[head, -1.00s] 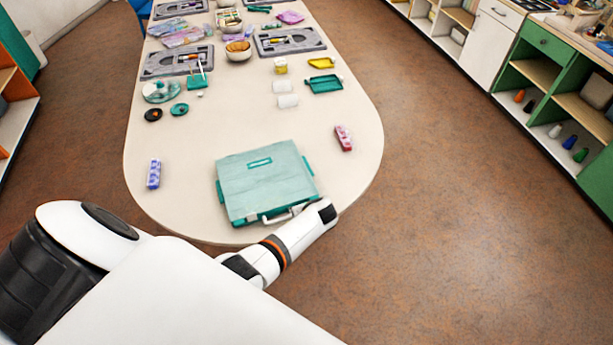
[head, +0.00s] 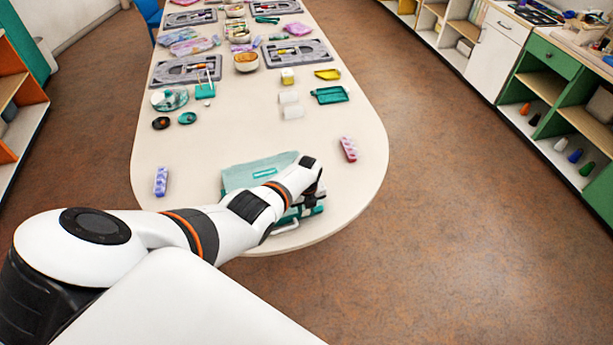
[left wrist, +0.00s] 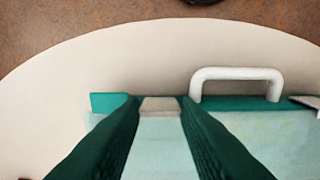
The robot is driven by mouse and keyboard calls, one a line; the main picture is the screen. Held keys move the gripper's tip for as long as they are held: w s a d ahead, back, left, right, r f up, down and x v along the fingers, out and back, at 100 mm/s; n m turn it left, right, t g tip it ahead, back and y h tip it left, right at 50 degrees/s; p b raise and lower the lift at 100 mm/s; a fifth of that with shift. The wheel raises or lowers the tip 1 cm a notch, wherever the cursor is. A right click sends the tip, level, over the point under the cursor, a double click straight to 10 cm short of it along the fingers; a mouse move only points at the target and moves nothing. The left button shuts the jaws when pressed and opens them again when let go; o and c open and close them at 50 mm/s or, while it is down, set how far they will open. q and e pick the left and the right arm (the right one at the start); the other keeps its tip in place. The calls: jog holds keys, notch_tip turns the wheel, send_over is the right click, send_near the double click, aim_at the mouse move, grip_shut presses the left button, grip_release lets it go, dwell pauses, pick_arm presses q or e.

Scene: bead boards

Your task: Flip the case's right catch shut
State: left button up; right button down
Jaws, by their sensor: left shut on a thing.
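The teal case (head: 240,178) lies closed at the near end of the table, and my left arm covers much of it. Its white handle (head: 286,228) is on the near side and also shows in the left wrist view (left wrist: 236,74). My left gripper (head: 311,199) is low at the case's near right part, pointing down. In the left wrist view its dark green fingers (left wrist: 158,108) stand on either side of the light grey right catch (left wrist: 160,104) and are shut on it. I cannot tell the catch's angle. Another grey catch (left wrist: 306,101) shows partly beyond the handle. My right gripper is out of view.
A red bead strip (head: 348,149) lies right of the case and a blue-violet one (head: 161,181) lies left. Grey trays (head: 187,69), a teal tray (head: 330,95) and white cylinders (head: 292,112) are farther back.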

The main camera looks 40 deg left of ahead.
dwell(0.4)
pick_arm(q)
jog(key=o, duration=1)
jog(key=shift+r, duration=0.4)
jog(key=shift+s+d+r+p, duration=0.1)
jog(key=shift+r+p, duration=0.65)
jog(key=shift+r, duration=2.05)
jog(key=shift+s+d+r+p, duration=0.1)
jog(key=shift+r+p, duration=0.65)
jog(key=shift+r, duration=2)
